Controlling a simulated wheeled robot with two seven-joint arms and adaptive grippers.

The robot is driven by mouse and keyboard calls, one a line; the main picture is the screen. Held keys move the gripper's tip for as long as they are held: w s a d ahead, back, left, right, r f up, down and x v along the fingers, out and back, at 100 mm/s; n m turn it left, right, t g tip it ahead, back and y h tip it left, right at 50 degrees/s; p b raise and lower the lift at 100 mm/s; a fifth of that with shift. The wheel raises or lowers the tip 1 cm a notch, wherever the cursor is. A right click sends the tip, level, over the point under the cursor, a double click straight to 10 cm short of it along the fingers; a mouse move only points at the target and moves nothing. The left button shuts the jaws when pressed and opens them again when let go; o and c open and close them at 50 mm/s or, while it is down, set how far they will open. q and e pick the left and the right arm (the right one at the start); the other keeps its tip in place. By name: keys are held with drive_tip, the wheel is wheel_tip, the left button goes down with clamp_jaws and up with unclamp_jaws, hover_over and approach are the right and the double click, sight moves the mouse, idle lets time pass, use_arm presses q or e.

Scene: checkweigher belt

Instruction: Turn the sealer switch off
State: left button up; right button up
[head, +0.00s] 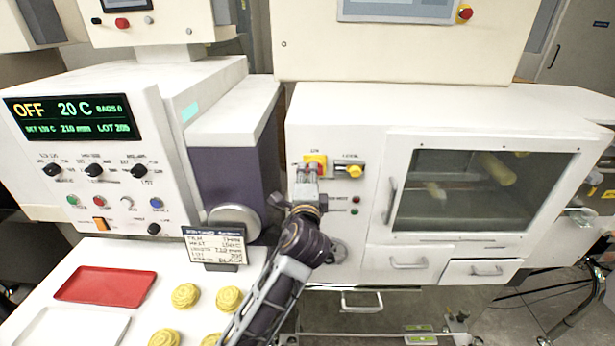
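A rotary switch with a yellow plate and red part (316,162) sits on the front of the white cabinet, left of its window. I cannot read its small label well enough to say whether it is the sealer switch or how it is set. My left gripper (306,178) is right at this switch, its fingertips overlapping the lower left of it. I cannot tell whether they touch or grip it. The green display (68,115) on the left machine reads OFF and 20 C. My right gripper is out of view.
A second yellow knob (354,171) is close to the right of the switch, with small indicators below. The left machine has black knobs (93,170) and an orange rocker (100,224). A small sign (214,245), a red tray (105,287) and several yellow coiled pieces (186,295) lie lower left.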

use_arm(q)
drive_tip(key=s, duration=1.1)
drive_tip(key=shift+s, duration=0.2)
idle(0.4)
